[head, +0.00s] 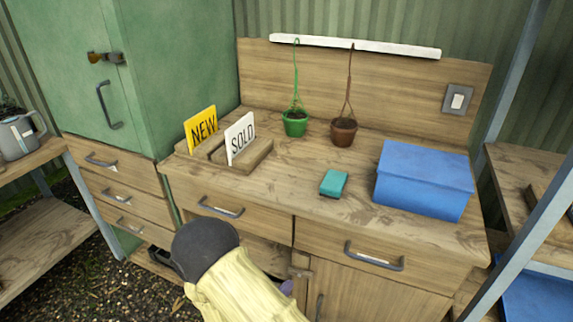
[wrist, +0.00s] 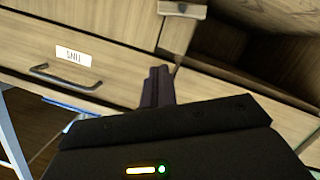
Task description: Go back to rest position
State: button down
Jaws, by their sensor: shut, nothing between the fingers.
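My arm shows at the bottom of the head view, in front of the bench's lower front, and hides part of it. My gripper (wrist: 158,87) shows in the wrist view with its fingers together and nothing between them. It is in front of the wooden cabinet front, near a drawer labelled TINS (wrist: 45,55), which appears upside down, with a dark handle (wrist: 66,78). To the right of the fingers is a dark open compartment (wrist: 245,55). I cannot tell whether the fingers touch the wood.
The wooden bench (head: 300,180) holds NEW (head: 201,127) and SOLD (head: 240,137) signs, a green pot (head: 295,124), a brown pot (head: 344,132), a teal sponge-like block (head: 333,183) and a blue box (head: 424,180). A green cabinet (head: 180,60) stands left. Metal shelving posts flank the bench.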

jog(key=w+d+r+m+g+y, duration=0.2)
jog(key=w+d+r+g+y, duration=0.2)
jog(key=r+g+y, duration=0.3)
jog(key=s+d+r+n+g, duration=0.1)
jog(key=s+d+r+g, duration=0.1)
jog(key=s+d+r, duration=0.35)
jog(key=s+d+r+n+g, duration=0.1)
jog(key=s+d+r+g, duration=0.1)
jog(key=s+d, duration=0.5)
jog(key=w+d+r+p+v, duration=0.1)
jog(key=w+p+v, duration=0.2)
jog(key=p+v, duration=1.8)
jog(key=shift+r+y+p, duration=0.25)
jog(key=shift+y+p, duration=0.15)
